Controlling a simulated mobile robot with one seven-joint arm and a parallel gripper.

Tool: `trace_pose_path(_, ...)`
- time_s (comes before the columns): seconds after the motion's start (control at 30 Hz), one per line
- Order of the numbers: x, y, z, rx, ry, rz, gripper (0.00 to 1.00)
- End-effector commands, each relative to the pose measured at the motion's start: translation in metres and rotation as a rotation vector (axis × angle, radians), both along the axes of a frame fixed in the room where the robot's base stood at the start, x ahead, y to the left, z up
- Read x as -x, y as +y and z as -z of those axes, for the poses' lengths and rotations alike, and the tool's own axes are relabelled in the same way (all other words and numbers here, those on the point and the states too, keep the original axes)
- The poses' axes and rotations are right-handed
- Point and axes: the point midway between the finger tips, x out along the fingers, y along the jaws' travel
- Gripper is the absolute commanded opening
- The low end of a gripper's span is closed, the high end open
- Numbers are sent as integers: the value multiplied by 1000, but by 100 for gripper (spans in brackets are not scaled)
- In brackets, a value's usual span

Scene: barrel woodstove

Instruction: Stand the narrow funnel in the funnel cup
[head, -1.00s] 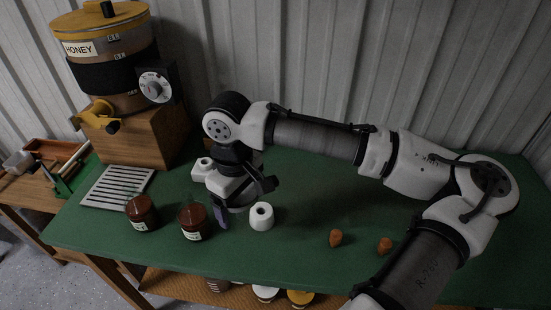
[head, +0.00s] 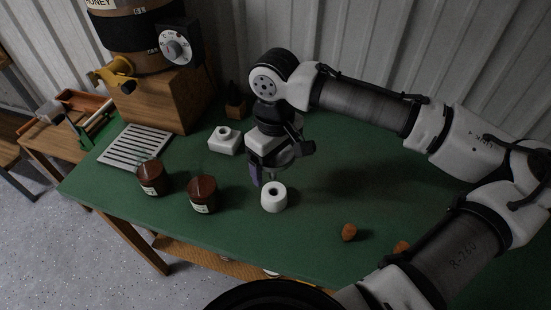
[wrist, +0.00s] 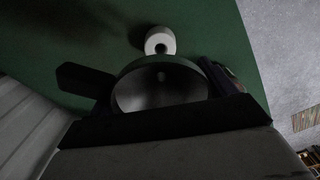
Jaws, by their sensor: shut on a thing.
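My gripper (head: 266,168) is above the green table, just behind and above a round white cup (head: 273,198) with a hole in its top, which looks like the funnel cup. My gripper is shut on the narrow funnel, whose wide grey metal mouth (wrist: 160,88) fills the middle of the wrist view. In the head view, the gripper hides much of the funnel. The funnel's lower end is hidden in the wrist view.
A square white block with a hole (head: 225,140) stands behind left of my gripper. Two brown jars (head: 151,178) (head: 202,195) stand to the left, near the front edge. Small orange-brown pieces (head: 349,232) lie at the right. A slatted white rack (head: 134,146) lies at far left.

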Motion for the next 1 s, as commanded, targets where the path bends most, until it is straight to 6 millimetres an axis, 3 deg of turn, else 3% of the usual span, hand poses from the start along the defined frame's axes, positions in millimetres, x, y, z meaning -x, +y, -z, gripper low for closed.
trace_pose_path(0.73, 0, 0, 47, 1, -1, 2, 52)
trace_pose_path(1.0, 0, 0, 43, -1, -1, 1, 52)
